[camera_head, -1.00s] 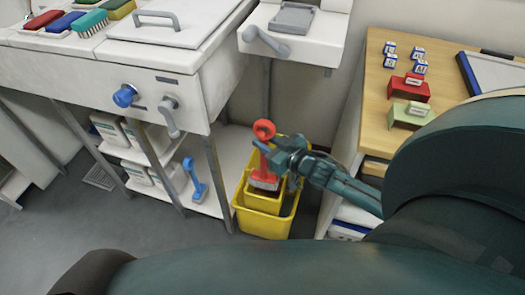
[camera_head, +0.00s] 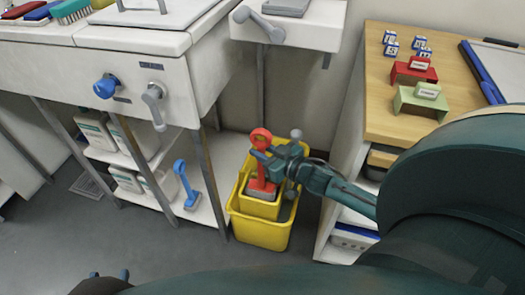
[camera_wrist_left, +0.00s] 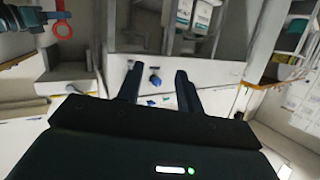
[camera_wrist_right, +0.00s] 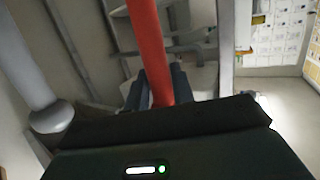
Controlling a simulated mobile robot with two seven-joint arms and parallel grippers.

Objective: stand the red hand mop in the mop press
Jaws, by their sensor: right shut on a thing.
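The red hand mop (camera_head: 262,170) is upright, with its ring at the top and its grey-edged head down at the yellow mop press (camera_head: 262,208) on the yellow bucket (camera_head: 262,233). I cannot tell whether the head rests on the press. My right gripper (camera_head: 266,160) is shut on the mop's handle below the ring. The red handle (camera_wrist_right: 148,45) runs between its fingers in the right wrist view. The mop's ring (camera_wrist_left: 62,28) also shows in the left wrist view. My left gripper (camera_wrist_left: 158,88) is open and empty, far from the mop.
A grey-knobbed lever (camera_head: 296,134) stands beside my right gripper. A blue hand mop (camera_head: 186,185) stands on the low shelf left of the bucket. The wooden-topped table (camera_head: 390,125) is close on the right. Grey floor (camera_head: 170,255) is clear in front.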

